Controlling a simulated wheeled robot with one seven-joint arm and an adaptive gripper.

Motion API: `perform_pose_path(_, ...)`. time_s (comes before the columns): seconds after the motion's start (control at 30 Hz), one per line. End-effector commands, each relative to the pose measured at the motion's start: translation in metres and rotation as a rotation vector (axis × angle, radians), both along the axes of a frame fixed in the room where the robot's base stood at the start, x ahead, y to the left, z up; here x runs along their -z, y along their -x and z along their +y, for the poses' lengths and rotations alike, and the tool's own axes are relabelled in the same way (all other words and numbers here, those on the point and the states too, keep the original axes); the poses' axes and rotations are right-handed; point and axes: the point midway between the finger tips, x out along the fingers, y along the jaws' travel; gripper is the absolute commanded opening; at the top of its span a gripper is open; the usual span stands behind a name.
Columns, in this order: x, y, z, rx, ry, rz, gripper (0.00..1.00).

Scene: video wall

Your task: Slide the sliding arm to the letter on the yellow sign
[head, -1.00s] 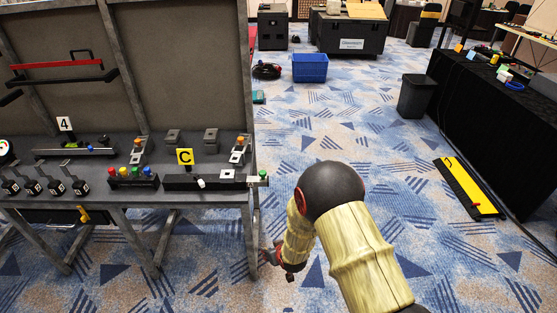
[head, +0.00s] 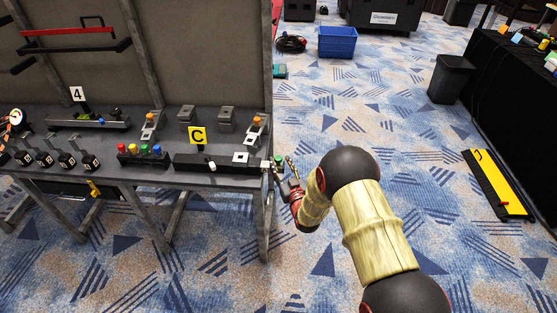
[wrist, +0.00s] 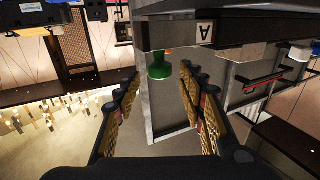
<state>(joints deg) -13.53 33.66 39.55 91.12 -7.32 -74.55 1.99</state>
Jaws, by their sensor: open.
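The yellow sign (head: 197,135) reads C and stands behind a long black slider unit (head: 190,160) on the bench's right end. A white piece (head: 211,167) sits on its front and a pale square plate (head: 240,157) lies near its right end. A green knob (head: 279,161) sticks out past the bench edge at that end. My gripper (head: 285,165) is open and empty beside this knob. In the wrist view, the green knob (wrist: 160,66) appears between and beyond my open fingertips (wrist: 160,84); contact is not visible. A plate lettered A (wrist: 204,32) shows beside it.
Left of the unit are colored push buttons (head: 145,150), several small black numbered levers (head: 65,160) and a slider with sign 4 (head: 78,94). A bench leg (head: 264,225) stands below the knob. Open carpet (head: 370,110) lies to the right.

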Motion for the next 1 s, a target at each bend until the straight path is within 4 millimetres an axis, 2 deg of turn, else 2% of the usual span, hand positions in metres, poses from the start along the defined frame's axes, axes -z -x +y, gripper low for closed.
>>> perform_pose_path(0.1, 0.002, -0.016, 0.006, 0.000, 0.000, -0.001, 0.41)
perform_pose_path(0.23, 0.002, -0.028, 0.010, 0.000, 0.000, 0.001, 0.41)
perform_pose_path(0.6, 0.000, -0.033, 0.012, 0.001, 0.001, 0.002, 0.41)
perform_pose_path(1.0, 0.000, -0.033, 0.012, 0.001, 0.001, 0.002, 0.18)
